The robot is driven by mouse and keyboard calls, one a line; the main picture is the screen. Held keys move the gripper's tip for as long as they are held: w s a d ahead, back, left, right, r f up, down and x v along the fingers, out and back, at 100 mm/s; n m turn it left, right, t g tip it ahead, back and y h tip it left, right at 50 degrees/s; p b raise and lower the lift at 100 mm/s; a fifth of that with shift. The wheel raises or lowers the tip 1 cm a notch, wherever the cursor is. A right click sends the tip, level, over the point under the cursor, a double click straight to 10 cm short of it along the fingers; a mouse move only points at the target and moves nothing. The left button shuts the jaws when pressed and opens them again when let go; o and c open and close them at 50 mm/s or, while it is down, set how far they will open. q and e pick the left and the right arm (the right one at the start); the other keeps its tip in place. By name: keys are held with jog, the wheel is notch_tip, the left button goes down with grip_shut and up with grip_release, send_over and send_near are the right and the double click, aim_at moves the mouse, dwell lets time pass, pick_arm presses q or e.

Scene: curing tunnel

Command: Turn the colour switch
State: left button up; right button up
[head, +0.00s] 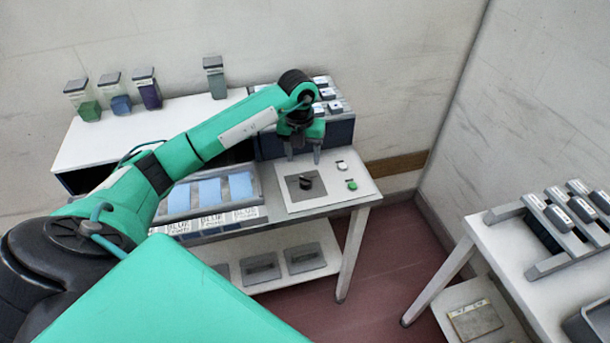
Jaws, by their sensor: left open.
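The colour switch (306,183) is a black knob on a grey square plate (293,194), set in a white panel at the right end of the table. A green button (352,186) and a white button (342,166) sit to its right. My left gripper (303,158) is above the panel, behind the knob in the picture, with its fingers pointing down. It is open and empty, and its fingertips appear apart from the knob. The knob's exact pointing direction is too small to tell. My right gripper is out of view.
A tray with blue sheets (209,191) lies left of the panel. Several jars stand on the curing box (170,118) behind. A dark rack with white-topped items (334,135) stands behind the gripper. Another table (497,251) with a rack is at the right; floor is clear between.

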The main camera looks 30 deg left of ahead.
aim_at(305, 178)
pick_arm(q)
jog(key=f, duration=0.3)
jog(key=f+p, duration=0.1)
jog(key=f, duration=0.5)
jog(key=shift+w+d+p, duration=0.1)
jog(key=shift+d+p, duration=0.15)
jog(key=shift+p, duration=0.1)
jog(key=c, duration=0.9)
